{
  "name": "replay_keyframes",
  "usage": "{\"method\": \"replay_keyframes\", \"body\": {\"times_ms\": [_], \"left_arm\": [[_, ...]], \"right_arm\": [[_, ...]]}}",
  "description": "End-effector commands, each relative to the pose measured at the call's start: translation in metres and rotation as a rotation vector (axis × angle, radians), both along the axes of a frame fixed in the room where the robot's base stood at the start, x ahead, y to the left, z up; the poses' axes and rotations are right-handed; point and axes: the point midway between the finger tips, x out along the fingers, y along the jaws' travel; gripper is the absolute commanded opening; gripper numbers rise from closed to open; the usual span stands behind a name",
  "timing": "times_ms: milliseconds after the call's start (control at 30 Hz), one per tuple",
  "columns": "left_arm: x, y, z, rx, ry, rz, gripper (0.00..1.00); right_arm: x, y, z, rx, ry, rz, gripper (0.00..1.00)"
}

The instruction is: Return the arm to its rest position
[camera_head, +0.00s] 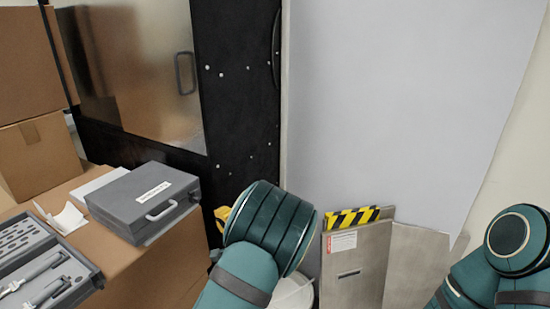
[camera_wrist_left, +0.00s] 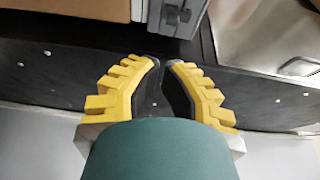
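My left arm (camera_head: 268,235) comes up from the bottom middle in the head view, its teal wrist in front of the black cabinet edge. It hides most of my left gripper; only a yellow bit of it (camera_head: 222,214) shows beside the wrist. In the left wrist view the left gripper's yellow, ribbed fingers (camera_wrist_left: 162,66) lean together with their tips almost touching. No object shows between them. My right arm (camera_head: 515,245) is at the lower right of the head view; its gripper is out of view.
A grey case (camera_head: 145,203) and an open tool tray (camera_head: 42,262) rest on a cardboard box (camera_head: 165,275) at left. Stacked boxes (camera_head: 35,155) and a black cabinet (camera_head: 235,110) stand behind. Metal panels (camera_head: 352,265) lean right of my left wrist.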

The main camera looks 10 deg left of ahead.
Motion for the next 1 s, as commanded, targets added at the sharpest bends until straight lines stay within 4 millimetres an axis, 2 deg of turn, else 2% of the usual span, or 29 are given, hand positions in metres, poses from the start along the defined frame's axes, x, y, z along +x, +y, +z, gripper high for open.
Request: {"method": "replay_keyframes", "body": {"times_ms": [67, 133, 267, 300, 400, 500, 633, 800, 900, 1000], "left_arm": [[-0.005, 0.006, -0.021, -0.065, 0.016, -0.017, 0.0], [-0.012, 0.009, -0.05, -0.171, 0.032, -0.048, 0.0], [-0.041, 0.005, -0.122, -0.479, 0.078, -0.088, 0.0], [-0.054, 0.0, -0.143, -0.587, 0.095, -0.091, 0.0], [-0.09, -0.019, -0.188, -0.862, 0.136, -0.065, 0.0], [-0.131, -0.044, -0.22, -1.133, 0.182, 0.001, 0.0], [-0.189, -0.084, -0.242, -1.456, 0.256, 0.135, 0.0], [-0.253, -0.126, -0.242, -1.747, 0.357, 0.33, 0.0], [-0.276, -0.141, -0.236, -1.836, 0.398, 0.411, 0.0], [-0.289, -0.148, -0.233, -1.88, 0.423, 0.46, 0.0]], "right_arm": [[0.0, 0.0, 0.0, 0.0, 0.0, 0.0, 1.0], [0.0, 0.0, 0.0, 0.0, 0.0, 0.0, 1.0], [0.0, 0.0, 0.0, 0.0, 0.0, 0.0, 1.0], [0.0, 0.0, 0.0, 0.0, 0.0, 0.0, 1.0], [0.0, 0.0, 0.0, 0.0, 0.0, 0.0, 1.0], [0.0, 0.0, 0.0, 0.0, 0.0, 0.0, 1.0], [0.0, 0.0, 0.0, 0.0, 0.0, 0.0, 1.0], [0.0, 0.0, 0.0, 0.0, 0.0, 0.0, 1.0], [0.0, 0.0, 0.0, 0.0, 0.0, 0.0, 1.0], [0.0, 0.0, 0.0, 0.0, 0.0, 0.0, 1.0]]}}
